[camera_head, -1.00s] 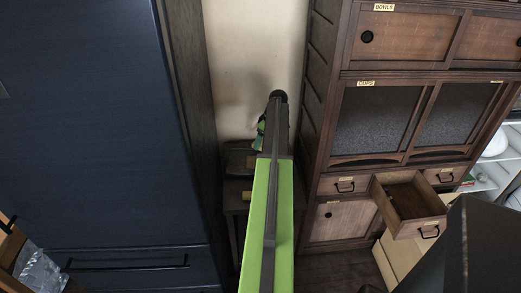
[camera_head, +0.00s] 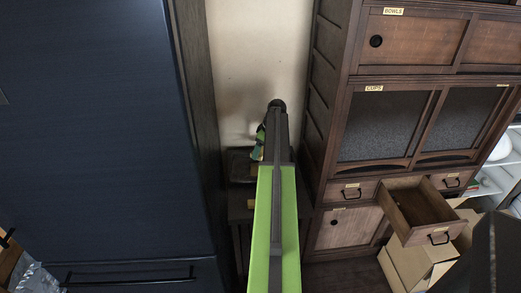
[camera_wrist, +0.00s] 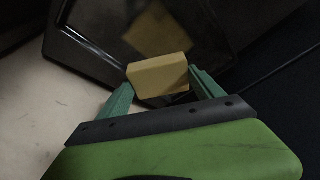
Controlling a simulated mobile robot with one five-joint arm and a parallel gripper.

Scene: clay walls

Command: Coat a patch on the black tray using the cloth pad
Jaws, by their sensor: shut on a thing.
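The black tray (camera_wrist: 90,50) is glossy and dark with a raised rim. In the head view the tray (camera_head: 239,166) lies on a low dark cabinet in the gap between the blue cupboard and the wooden cabinet. My gripper (camera_wrist: 161,80) is shut on the cloth pad (camera_wrist: 158,76), a tan block held between green fingers over the tray's near part. I cannot tell whether the pad touches the surface. A dim tan patch (camera_wrist: 160,30) shows on the tray beyond the pad; it may be a reflection. My arm hides much of the gripper in the head view.
A tall blue cupboard (camera_head: 90,130) stands close on the left. A wooden cabinet (camera_head: 400,90) stands on the right, with a drawer (camera_head: 420,205) pulled out. Cardboard boxes (camera_head: 415,265) sit below it. A pale wall (camera_head: 255,60) is behind the tray.

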